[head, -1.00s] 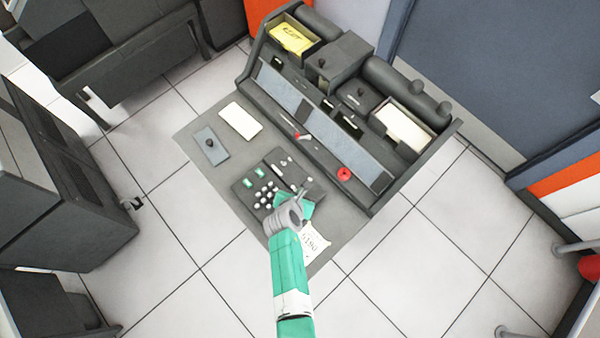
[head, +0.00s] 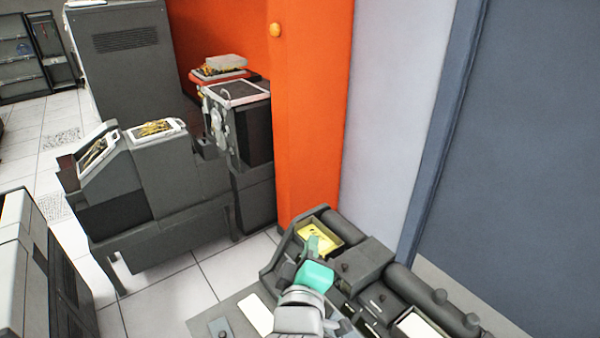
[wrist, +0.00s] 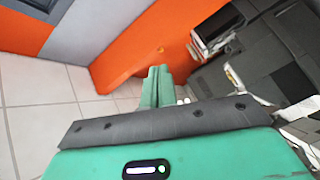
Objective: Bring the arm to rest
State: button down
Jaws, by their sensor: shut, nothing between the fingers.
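My arm (head: 298,318) reaches up from the bottom of the head view, over the dark card-punch machine. My gripper (head: 313,241) has a teal body and green fingers, which overlap the yellow card tray (head: 326,238) in the picture. I cannot tell how high above the tray they are. In the wrist view my gripper (wrist: 157,72) has its two fingers together with nothing between them. They point toward the orange wall and the floor.
The card punch (head: 395,292) stands below my arm at the lower right. An orange pillar (head: 312,110) and a blue-grey panel (head: 500,130) rise behind it. A grey machine (head: 155,190) stands at the left. White tiled floor (head: 200,290) lies between them.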

jog(key=s+r+m+t+y, duration=0.1)
jog(key=s+r+m+t, duration=0.1)
jog(key=s+r, duration=0.5)
jog(key=s+a+r+m+t+y+p, duration=0.1)
jog(key=s+r+m+t, duration=0.2)
jog(key=r, duration=1.1)
jog(key=s+a+r+m+t, duration=0.1)
jog(key=s+r+m+t, duration=0.1)
jog(key=s+r+m, duration=0.4)
jog(key=s+r, duration=0.5)
jog(key=shift+s+r+t+y+p, duration=0.15)
jog(key=shift+r+t+y+p, duration=0.1)
jog(key=shift+t+y+p, duration=0.15)
jog(key=shift+a, duration=0.1)
